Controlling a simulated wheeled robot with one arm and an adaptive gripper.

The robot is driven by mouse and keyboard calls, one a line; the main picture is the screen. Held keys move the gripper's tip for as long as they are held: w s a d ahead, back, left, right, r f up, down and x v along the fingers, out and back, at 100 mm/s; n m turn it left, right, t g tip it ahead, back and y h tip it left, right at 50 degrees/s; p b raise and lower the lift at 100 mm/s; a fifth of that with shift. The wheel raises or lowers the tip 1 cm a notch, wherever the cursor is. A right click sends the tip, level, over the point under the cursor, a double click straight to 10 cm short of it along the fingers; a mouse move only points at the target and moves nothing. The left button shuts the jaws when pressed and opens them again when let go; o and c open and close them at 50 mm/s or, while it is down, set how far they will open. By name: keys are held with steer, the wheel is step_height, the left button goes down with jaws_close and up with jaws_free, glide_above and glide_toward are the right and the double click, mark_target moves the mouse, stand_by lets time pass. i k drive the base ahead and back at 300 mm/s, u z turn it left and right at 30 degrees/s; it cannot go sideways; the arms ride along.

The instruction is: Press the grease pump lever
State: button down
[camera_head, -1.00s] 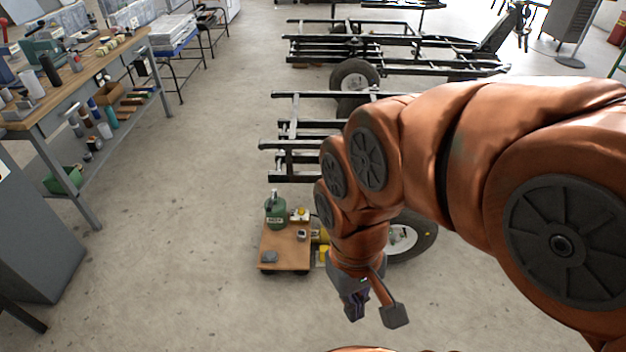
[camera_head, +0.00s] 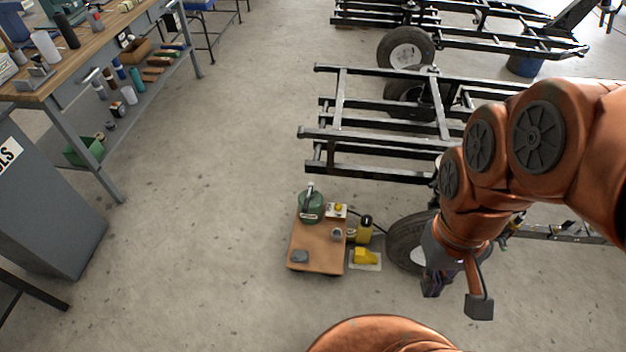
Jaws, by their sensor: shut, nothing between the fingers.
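A green canister (camera_head: 311,208) with a pale label and an upright handle on top stands at the back left of a low wooden-topped cart (camera_head: 318,250). It looks like the grease pump; its lever is too small to make out clearly. My gripper (camera_head: 431,288) hangs to the right of the cart, in front of a wheel, pointing down. It is shut and empty, well apart from the canister. The arm hides part of the wheel and frame.
A yellow bottle-like device (camera_head: 365,230) and a yellow block on a plate (camera_head: 365,257) are right of the cart. A black vehicle frame (camera_head: 375,170) lies behind, with a tyre (camera_head: 405,243). A workbench (camera_head: 85,60) and grey cabinet (camera_head: 45,215) stand left. Floor between is clear.

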mark_target(304, 209)
steer(key=u, duration=0.55)
steer(key=i, duration=0.95)
steer(key=u, duration=0.8)
